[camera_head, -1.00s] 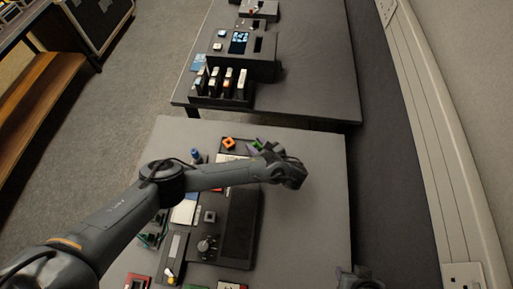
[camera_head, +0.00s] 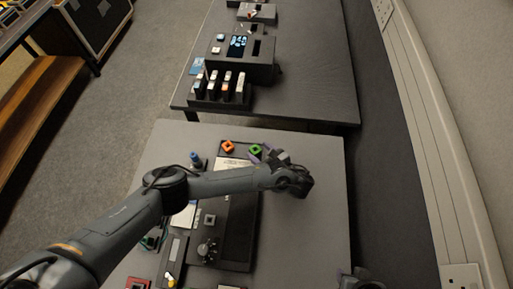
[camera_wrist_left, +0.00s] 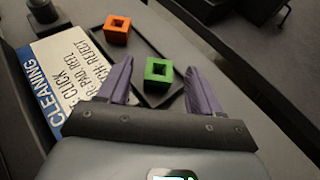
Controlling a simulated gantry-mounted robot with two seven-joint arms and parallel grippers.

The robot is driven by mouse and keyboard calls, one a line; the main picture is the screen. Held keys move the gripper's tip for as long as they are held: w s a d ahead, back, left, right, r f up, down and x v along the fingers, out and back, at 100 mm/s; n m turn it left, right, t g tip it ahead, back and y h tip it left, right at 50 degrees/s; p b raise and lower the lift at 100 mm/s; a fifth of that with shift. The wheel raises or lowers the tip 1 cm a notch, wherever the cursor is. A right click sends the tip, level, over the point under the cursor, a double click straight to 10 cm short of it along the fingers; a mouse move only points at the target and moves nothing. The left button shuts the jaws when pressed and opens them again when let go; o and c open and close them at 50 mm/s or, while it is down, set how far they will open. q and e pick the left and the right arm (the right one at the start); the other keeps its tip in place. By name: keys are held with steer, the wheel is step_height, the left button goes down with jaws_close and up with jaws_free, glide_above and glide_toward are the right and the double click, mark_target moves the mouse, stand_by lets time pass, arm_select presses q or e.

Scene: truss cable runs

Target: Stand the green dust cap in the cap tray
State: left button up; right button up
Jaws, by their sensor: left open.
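The green dust cap (camera_head: 256,150) is a small square block with a square hole facing up. In the left wrist view the green cap (camera_wrist_left: 159,70) sits at the near end of the dark, shallow cap tray (camera_wrist_left: 145,45). My left gripper (camera_head: 261,153) is open. Its purple fingers (camera_wrist_left: 159,67) stand either side of the cap, with a visible gap on both sides. An orange cap (camera_head: 227,146) stands at the tray's other end, and also shows in the left wrist view (camera_wrist_left: 117,30). A dark part of my right arm shows at the bottom right; its jaws cannot be made out.
A printed cleaning card (camera_wrist_left: 70,75) lies beside the tray. A blue-topped post (camera_head: 195,158) stands to the left. A black panel with a knob (camera_head: 207,250) lies nearer. The table's right side is clear. A second table (camera_head: 310,70) with devices stands beyond.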

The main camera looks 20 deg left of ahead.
arm_select(q)
steer(key=p+v, duration=0.5)
steer(key=v, duration=0.3)
steer(key=shift+a+r, duration=0.1)
steer(key=shift+r, duration=0.05)
steer(key=shift+s+d+p, duration=0.2)
steer(key=shift+d+p, duration=0.2)
steer(key=shift+p, duration=0.1)
steer(key=shift+s+d, duration=0.1)
